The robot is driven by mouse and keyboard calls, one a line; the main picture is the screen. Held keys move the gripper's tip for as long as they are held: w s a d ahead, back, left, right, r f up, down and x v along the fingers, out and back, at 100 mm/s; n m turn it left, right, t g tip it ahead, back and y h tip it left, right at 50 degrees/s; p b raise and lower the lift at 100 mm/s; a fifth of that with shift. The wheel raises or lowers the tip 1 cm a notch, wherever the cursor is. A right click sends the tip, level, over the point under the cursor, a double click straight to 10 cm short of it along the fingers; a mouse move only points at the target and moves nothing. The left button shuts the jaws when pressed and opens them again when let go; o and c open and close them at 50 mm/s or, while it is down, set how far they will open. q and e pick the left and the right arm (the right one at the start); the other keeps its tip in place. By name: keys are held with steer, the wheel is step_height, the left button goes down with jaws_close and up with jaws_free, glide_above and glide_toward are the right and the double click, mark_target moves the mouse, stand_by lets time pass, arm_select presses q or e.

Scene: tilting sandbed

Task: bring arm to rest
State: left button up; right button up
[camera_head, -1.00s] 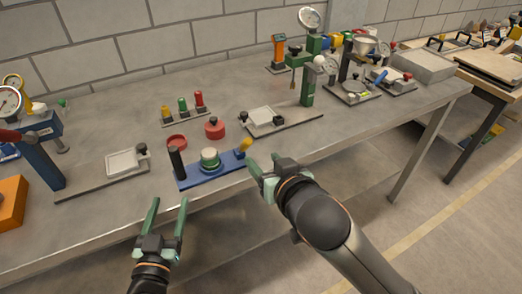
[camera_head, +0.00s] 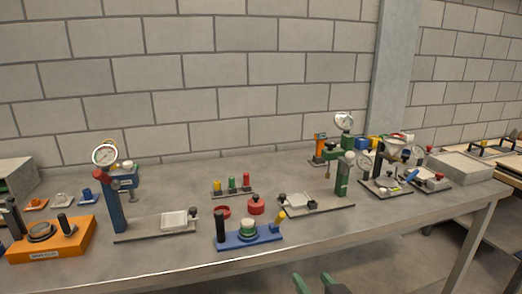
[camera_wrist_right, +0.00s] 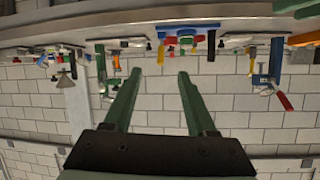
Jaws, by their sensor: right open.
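My right gripper (camera_head: 312,281) shows at the bottom edge of the head view, in front of the workbench's front edge and apart from everything on it. Its two green fingers are spread, with nothing between them. In the right wrist view the fingers (camera_wrist_right: 158,75) also stand apart and empty, with the bench and wall upside down beyond them. My left gripper is in neither current view.
The grey workbench (camera_head: 170,262) carries a blue fixture (camera_head: 262,238) near its front edge, an orange fixture (camera_head: 60,243) at left, a blue gauge stand (camera_head: 114,205) and a green stand (camera_head: 342,180). A block wall (camera_head: 220,70) stands behind.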

step_height(320, 180, down, 12)
steer(key=s+n+g, duration=0.1)
steer(key=s+g, duration=0.1)
arm_select(q)
steer(key=s+a+f+g, duration=0.2)
steer(key=s+f+g, duration=0.2)
steer(key=s+f, duration=0.5)
steer(key=s+a+f+g+y+p, duration=0.1)
steer(key=s+a+f+g, duration=0.2)
steer(key=s+f, duration=0.6)
step_height(320, 180, down, 3)
steer(key=shift+f+g, duration=0.1)
steer(key=shift+g, duration=0.6)
arm_select(e)
steer(key=s+d+f+g, duration=0.1)
steer(key=s+d+f, duration=0.2)
steer(key=s+f, duration=0.5)
steer(key=s+d+f+g, duration=0.1)
steer(key=s+d+f, duration=0.3)
steer(key=s+f, duration=0.4)
step_height(320, 180, down, 3)
steer(key=shift+f+n, duration=0.2)
steer(key=shift+n, duration=0.1)
